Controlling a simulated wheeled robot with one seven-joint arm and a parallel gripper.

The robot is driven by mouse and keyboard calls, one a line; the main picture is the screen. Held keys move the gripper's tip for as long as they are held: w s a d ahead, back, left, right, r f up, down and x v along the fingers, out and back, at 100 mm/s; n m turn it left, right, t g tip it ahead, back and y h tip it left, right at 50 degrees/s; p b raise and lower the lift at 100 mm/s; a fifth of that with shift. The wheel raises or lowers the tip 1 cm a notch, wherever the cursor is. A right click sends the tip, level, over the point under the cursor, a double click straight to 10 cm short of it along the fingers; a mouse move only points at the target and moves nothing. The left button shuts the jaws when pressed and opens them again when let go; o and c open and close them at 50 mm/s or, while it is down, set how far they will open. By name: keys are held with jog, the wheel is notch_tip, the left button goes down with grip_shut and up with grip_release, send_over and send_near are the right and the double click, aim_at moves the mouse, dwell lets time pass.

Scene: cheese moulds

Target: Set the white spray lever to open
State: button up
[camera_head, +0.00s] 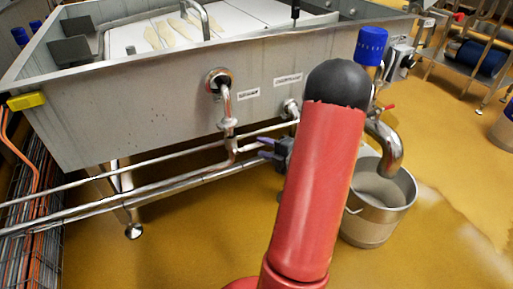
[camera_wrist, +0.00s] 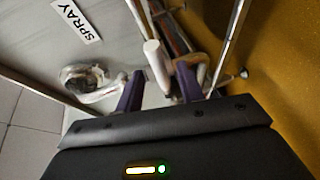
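The white spray lever (camera_wrist: 157,62) shows in the wrist view as a short pale handle beside metal pipes, below and to the right of the label reading SPRAY (camera_wrist: 77,28). My gripper (camera_wrist: 160,72) has its two dark purple fingers apart, one on each side of the lever, with a visible gap on either side. I cannot tell how deep the lever sits between them. In the head view my gripper (camera_head: 267,148) is low at the tank's front pipes, partly behind my red arm. The lever cannot be made out there.
The steel tank (camera_head: 150,105) stands behind the pipes (camera_head: 170,183), which run along its front. A steel bucket (camera_head: 370,230) stands on the floor to the right, under a bent outlet pipe (camera_head: 388,148). The yellow floor in front is clear.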

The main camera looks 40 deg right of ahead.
aim_at(257, 143)
jog(key=shift+x, duration=1.7)
jog(key=shift+c, duration=0.4)
grip_shut()
